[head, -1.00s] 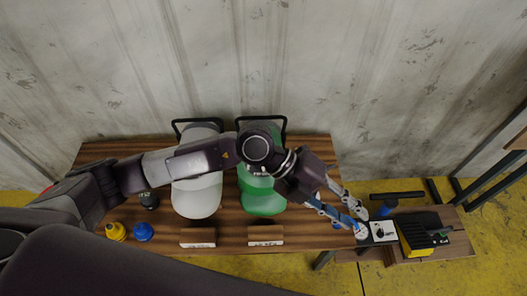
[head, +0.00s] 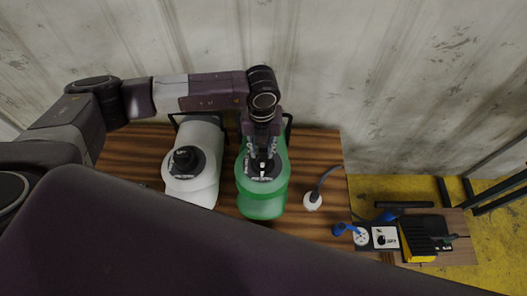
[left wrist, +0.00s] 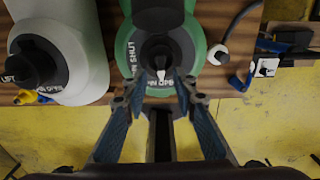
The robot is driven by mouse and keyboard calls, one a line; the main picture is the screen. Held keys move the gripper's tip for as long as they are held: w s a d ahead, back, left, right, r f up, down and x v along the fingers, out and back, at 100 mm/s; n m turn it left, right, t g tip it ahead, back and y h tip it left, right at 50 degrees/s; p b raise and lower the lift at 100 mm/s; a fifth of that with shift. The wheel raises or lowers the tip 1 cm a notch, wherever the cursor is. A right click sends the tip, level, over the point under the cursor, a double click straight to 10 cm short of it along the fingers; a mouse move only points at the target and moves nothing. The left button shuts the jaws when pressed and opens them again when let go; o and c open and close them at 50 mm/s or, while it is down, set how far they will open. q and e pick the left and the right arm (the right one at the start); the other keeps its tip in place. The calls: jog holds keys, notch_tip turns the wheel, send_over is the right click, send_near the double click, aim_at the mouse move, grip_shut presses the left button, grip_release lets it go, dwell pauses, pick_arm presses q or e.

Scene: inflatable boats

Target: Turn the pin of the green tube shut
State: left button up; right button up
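The green tube (head: 262,207) is a bulky green inflatable part on the wooden table, with a dark round valve on top. In the left wrist view the green tube (left wrist: 126,48) shows its valve with a dark pin (left wrist: 158,52) in the middle, carrying a white pointer that points toward my gripper. Lettering rings the valve. My left gripper (left wrist: 158,100) is open and empty, its blue-grey fingers spread on either side just short of the pin. In the head view my left gripper (head: 262,160) is over the valve and partly hides it. My right gripper is not in view.
A white tube (head: 196,190) with its own dark valve stands left of the green one. A dark hose with a white end (head: 313,201) lies to the right. Further right, a low bench holds a white panel with a dial (head: 384,238) and a yellow-black device (head: 415,245).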

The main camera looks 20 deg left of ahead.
aim_at(262, 160)
pick_arm(q)
jog(key=f, duration=0.1)
jog(key=f+p, duration=0.1)
jog(key=f, duration=0.3)
jog(key=shift+w+f, duration=0.25)
jog(key=shift+w, duration=0.1)
jog(key=shift+s, duration=0.3)
jog(key=shift+w, duration=0.15)
grip_shut()
